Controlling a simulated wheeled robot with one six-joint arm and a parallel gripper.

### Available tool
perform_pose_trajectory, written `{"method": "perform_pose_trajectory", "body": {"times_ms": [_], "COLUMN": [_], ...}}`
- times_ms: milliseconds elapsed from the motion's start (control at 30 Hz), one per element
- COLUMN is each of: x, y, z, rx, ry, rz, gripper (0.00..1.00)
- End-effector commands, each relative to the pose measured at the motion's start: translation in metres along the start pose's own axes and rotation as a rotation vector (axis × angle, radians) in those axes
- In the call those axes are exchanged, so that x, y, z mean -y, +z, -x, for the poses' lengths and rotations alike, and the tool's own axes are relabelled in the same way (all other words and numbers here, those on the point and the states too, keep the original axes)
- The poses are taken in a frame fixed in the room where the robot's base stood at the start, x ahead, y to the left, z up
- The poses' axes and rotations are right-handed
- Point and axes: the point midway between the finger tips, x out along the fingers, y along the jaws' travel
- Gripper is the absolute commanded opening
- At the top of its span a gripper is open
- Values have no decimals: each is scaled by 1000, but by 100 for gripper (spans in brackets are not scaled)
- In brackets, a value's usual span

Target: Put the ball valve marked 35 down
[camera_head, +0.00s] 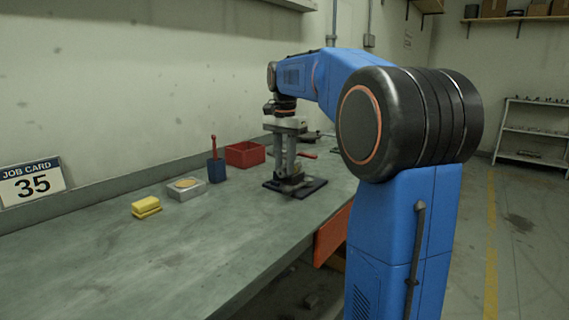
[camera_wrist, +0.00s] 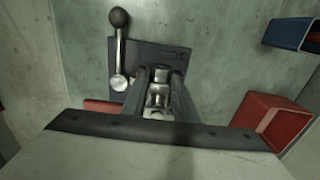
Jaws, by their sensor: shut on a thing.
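My gripper (camera_head: 289,177) points down over a dark plate (camera_head: 312,187) on the bench. Its fingers (camera_wrist: 159,92) are closed around a small metallic piece (camera_wrist: 157,97), which I take to be the ball valve; the fingers hide most of it. No number on it can be read. The plate also shows in the wrist view (camera_wrist: 160,58). I cannot tell whether the valve touches the plate. A metal lever with a black ball knob (camera_wrist: 119,18) lies over the plate, left of the fingers.
A red bin (camera_head: 245,154), a blue holder with a red-handled tool (camera_head: 216,170), a grey box (camera_head: 187,189) and a yellow sponge (camera_head: 146,207) stand left of my gripper. A job card reading 35 (camera_head: 31,184) leans at the wall. The front left bench top (camera_head: 150,265) is clear.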

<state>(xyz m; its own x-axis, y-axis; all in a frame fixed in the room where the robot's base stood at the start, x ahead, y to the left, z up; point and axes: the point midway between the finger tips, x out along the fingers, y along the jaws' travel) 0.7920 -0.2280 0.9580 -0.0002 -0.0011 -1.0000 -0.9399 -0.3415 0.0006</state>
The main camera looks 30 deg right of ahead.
Motion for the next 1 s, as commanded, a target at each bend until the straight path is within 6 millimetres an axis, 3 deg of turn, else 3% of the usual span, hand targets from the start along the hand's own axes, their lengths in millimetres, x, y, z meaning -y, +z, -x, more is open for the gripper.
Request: {"method": "perform_pose_trajectory", "body": {"times_ms": [500, 533, 600, 833, 1000], "x": [0, 0, 0, 0, 0], "y": [0, 0, 0, 0, -1], "z": [-14, -15, -16, -11, 12], "rx": [6, 7, 8, 8, 6], "ry": [9, 10, 11, 13, 10], "rz": [0, 0, 0, 0, 0], "gripper": [0, 29, 44, 44, 45]}}
